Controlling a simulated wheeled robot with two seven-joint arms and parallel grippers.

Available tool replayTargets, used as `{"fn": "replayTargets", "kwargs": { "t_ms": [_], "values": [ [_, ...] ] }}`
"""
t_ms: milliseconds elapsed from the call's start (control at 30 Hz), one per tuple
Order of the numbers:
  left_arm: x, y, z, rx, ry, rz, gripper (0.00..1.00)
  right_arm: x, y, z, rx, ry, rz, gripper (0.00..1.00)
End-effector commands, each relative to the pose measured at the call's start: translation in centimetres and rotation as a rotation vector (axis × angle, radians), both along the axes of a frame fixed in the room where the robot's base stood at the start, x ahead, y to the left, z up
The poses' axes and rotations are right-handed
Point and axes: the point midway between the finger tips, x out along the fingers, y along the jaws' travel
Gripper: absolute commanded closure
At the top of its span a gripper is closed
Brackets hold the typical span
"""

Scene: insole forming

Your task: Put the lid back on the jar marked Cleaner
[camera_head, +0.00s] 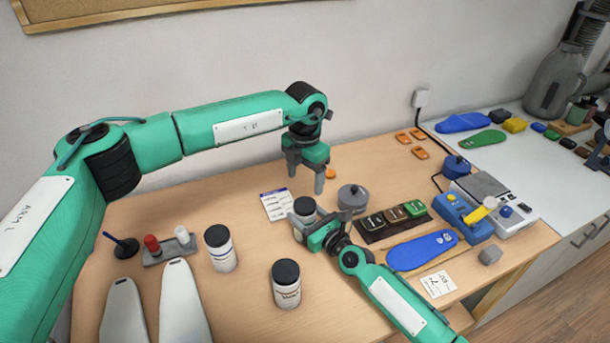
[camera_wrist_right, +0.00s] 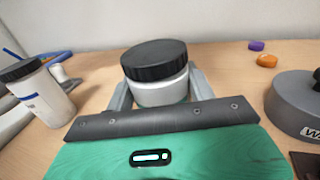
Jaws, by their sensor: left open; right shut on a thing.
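A white jar (camera_wrist_right: 160,90) with a black lid (camera_wrist_right: 155,58) stands between the fingers of my right gripper (camera_wrist_right: 158,92) in the right wrist view. The fingers flank its white body, below the lid, and are shut on it. The lid sits on top of the jar. In the head view this jar's dark lid (camera_head: 304,205) shows beside my right gripper (camera_head: 305,228). I cannot read its label. My left gripper (camera_head: 305,182) is open and empty, pointing down behind this jar. Two more white jars with black lids stand at the left (camera_head: 221,252) and front (camera_head: 286,287).
A grey round pot (camera_head: 352,199) stands right of the held jar. A dark tray of small blocks (camera_head: 370,233) and a blue insole (camera_head: 421,251) lie further right. A white card (camera_head: 276,205) lies left of the jar. The back left of the table is clear.

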Motion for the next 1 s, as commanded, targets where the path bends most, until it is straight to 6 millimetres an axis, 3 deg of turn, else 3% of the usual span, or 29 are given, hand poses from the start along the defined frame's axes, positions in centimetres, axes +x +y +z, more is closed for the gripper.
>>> {"fn": "replayTargets", "kwargs": {
  "t_ms": [167,633,1000],
  "values": [
    [0.0,0.0,-0.7,0.0,0.001,-0.001,0.28,0.0,0.0,0.0,0.0,0.0,0.0,1.0],
    [0.0,0.0,-7.2,0.0,0.001,-0.002,0.28,0.0,0.0,0.0,0.0,0.0,0.0,1.0],
    [0.0,0.0,-8.0,0.0,0.0,-0.002,0.28,0.0,0.0,0.0,0.0,0.0,0.0,1.0]
  ]
}}
